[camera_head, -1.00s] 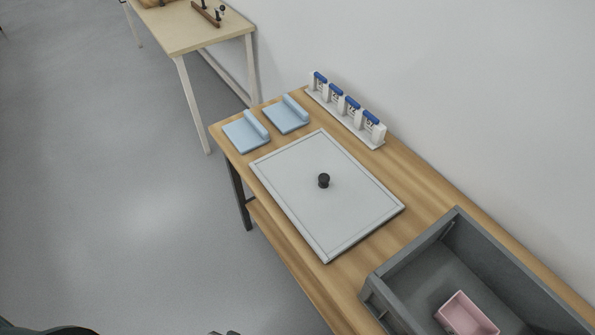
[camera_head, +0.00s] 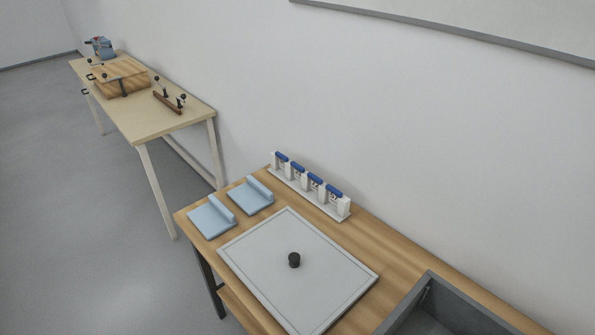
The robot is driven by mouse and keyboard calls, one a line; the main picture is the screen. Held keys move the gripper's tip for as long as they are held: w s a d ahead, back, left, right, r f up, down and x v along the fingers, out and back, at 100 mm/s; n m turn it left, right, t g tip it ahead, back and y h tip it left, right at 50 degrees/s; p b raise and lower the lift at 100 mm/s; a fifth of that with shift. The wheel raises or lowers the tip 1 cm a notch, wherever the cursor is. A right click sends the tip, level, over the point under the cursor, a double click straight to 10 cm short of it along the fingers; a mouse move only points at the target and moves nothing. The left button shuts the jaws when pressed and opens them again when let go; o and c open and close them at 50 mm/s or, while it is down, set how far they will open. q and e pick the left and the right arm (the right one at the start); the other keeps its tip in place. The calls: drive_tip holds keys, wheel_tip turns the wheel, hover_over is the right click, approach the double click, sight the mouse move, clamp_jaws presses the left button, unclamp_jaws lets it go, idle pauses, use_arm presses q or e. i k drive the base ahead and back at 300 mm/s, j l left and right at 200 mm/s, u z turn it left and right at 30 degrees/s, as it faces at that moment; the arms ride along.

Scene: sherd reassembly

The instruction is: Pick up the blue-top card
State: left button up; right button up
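Several cards with blue tops stand upright in a row in a white rack (camera_head: 310,197) along the wall side of the wooden table. The nearest blue-top card (camera_head: 334,191) is at the right end of the row. Another blue-top card (camera_head: 282,157) is at the far left end. The markings on the cards are too small to read. Neither of my grippers shows in the head view.
A dark grey crate (camera_head: 430,318) is at the lower right. A second table (camera_head: 150,125) holds a wooden box (camera_head: 122,78).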

sight(299, 169)
drive_tip(key=z, duration=0.45)
drive_tip(key=j+z, duration=0.85)
drive_tip(key=j, duration=0.7)
drive_tip(key=j+z, duration=0.15)
drive_tip(key=j, duration=0.4)
drive_tip(key=k+j, duration=0.15)
drive_tip(key=j, duration=0.35)
drive_tip(key=j+z, duration=0.15)
drive_tip(key=j, duration=0.4)
drive_tip(key=k, duration=0.05)
